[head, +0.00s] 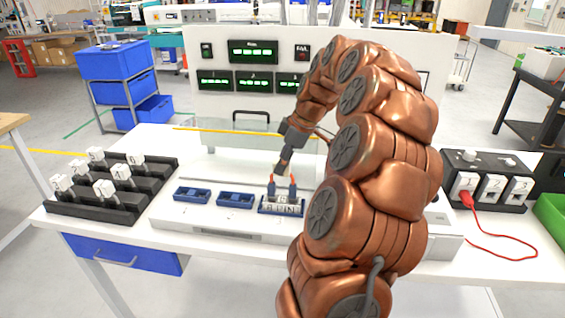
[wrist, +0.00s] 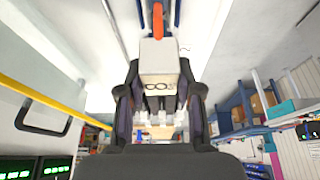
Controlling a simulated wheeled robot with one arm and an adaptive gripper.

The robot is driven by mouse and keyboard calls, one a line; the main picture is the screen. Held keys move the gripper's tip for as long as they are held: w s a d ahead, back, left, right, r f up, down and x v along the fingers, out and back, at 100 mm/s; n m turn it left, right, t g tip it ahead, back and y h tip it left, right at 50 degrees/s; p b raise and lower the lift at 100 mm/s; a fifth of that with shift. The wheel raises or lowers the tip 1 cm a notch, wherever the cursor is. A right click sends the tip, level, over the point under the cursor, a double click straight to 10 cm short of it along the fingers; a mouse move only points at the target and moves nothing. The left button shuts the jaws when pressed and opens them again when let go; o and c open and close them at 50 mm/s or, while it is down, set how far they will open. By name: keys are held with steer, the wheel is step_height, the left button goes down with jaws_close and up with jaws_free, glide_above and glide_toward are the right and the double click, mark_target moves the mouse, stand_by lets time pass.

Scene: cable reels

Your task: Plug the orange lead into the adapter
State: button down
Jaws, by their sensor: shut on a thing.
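My gripper (head: 281,167) points down over the right-hand blue holder (head: 264,211) on the white bench unit. In the wrist view my gripper (wrist: 160,100) is shut on a white block (wrist: 160,57) with dark markings. An orange piece (wrist: 158,20) shows just beyond that block; I cannot tell whether it joins it. A pale adapter block with dark lettering (head: 284,208) sits in the right-hand holder. Contact between the held block and the adapter cannot be made out.
A black rack (head: 160,170) with several white blocks stands at the left. Two blue holders (head: 192,195) beside the adapter look empty. At the right, a red plug (head: 467,197) with a red cable sits in a black socket box (head: 486,208). A display panel (head: 236,100) stands behind.

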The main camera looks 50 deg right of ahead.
steer(key=shift+f+b, duration=1.45)
steer(key=shift+f, duration=0.3)
steer(key=c, duration=0.7)
jaws_free()
steer(key=shift+r, duration=0.15)
steer(key=w+a+r+p+v, duration=0.1)
steer(key=p+v, duration=0.2)
steer(key=v, duration=0.8)
steer(key=w+a+p+v, duration=0.1)
steer(key=p+v, duration=0.3)
steer(key=v, duration=0.7)
steer(key=shift+w+r+p, duration=0.3)
steer(key=shift+w+r, duration=0.1)
steer(key=shift+w, duration=0.25)
steer(key=shift+a, duration=0.15)
